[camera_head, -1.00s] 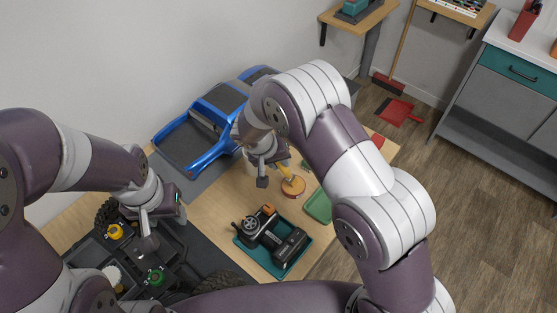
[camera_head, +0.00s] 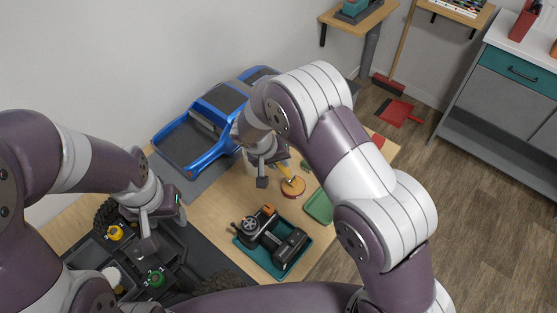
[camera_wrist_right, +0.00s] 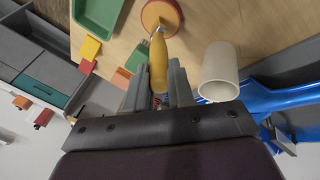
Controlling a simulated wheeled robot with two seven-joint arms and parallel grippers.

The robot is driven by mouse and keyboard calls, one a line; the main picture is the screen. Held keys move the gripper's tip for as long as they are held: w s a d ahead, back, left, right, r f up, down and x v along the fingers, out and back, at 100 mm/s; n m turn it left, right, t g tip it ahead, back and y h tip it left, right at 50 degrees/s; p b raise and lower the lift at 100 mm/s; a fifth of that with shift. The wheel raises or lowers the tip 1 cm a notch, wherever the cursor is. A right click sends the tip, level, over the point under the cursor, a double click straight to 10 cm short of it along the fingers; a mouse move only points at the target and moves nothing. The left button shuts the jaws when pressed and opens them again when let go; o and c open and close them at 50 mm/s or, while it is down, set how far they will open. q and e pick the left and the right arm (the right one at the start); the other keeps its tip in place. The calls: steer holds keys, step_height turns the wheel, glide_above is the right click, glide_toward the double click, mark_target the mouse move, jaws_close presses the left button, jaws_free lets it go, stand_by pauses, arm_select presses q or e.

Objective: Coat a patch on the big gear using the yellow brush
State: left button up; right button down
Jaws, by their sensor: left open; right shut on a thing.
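The yellow brush (camera_wrist_right: 158,68) is held by its handle in my right gripper (camera_wrist_right: 158,88), which is shut on it. In the head view the right gripper (camera_head: 270,172) is above the table, with the brush (camera_head: 285,172) slanting down to a round orange-topped tin (camera_head: 292,187). The brush's end is at the tin (camera_wrist_right: 152,14); I cannot tell whether it touches. A white toothed gear (camera_head: 112,276), which seems to be the big gear, sits on the dark crawler chassis (camera_head: 178,250) at lower left, partly hidden by my arm. My left gripper (camera_head: 147,228) is open over the chassis.
A teal tray (camera_head: 242,243) holds a radio controller (camera_head: 275,236). A green tray (camera_head: 319,206) lies beside it. A blue car body (camera_head: 205,125) stands behind on a grey mat. A white cup (camera_wrist_right: 219,72) stands close beside the right gripper.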

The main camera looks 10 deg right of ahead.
steer(key=shift+s+f, duration=0.1)
steer(key=shift+r+p, duration=2.05)
steer(key=shift+r, duration=1.55)
steer(key=shift+d+f, duration=0.15)
steer(key=shift+d, duration=0.1)
steer(key=s+d+f, duration=0.2)
steer(key=d, duration=0.4)
steer(key=s+d+f, duration=0.2)
steer(key=d+f, duration=0.1)
steer(key=d, duration=0.2)
steer(key=shift+d, duration=0.4)
steer(key=shift+w+f, duration=0.1)
steer(key=shift+f, duration=0.05)
